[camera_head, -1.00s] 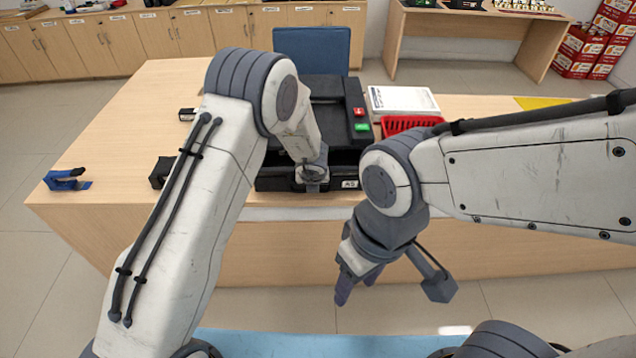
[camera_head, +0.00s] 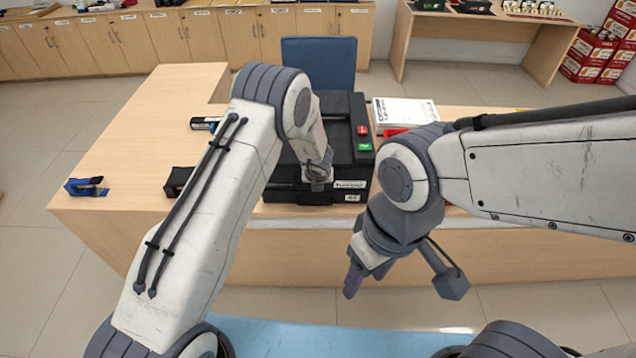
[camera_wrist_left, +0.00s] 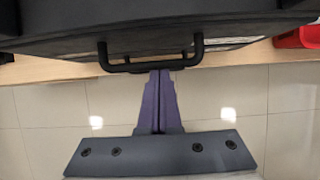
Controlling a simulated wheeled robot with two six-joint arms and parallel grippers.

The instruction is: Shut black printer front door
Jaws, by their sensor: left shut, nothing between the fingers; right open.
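The black printer (camera_head: 345,130) stands on the wooden counter, with red and green buttons on its top right. Its front door (camera_head: 349,185) looks upright and near flush in the head view; a small gap cannot be ruled out. In the left wrist view the black front carries a bar handle (camera_wrist_left: 150,52). My left gripper (camera_wrist_left: 158,73) is shut and empty, its purple fingertips at the handle's lower edge; contact is unclear. In the head view my left wrist hides its fingers and part of the front. My right gripper (camera_head: 366,282) is open and empty, pointing down before the counter.
A blue stapler-like item (camera_head: 86,187) and a small black box (camera_head: 178,181) lie left on the counter (camera_head: 130,150). A white paper stack (camera_head: 405,112) and a red tray (camera_wrist_left: 297,37) are right of the printer. A blue chair (camera_head: 318,62) stands behind.

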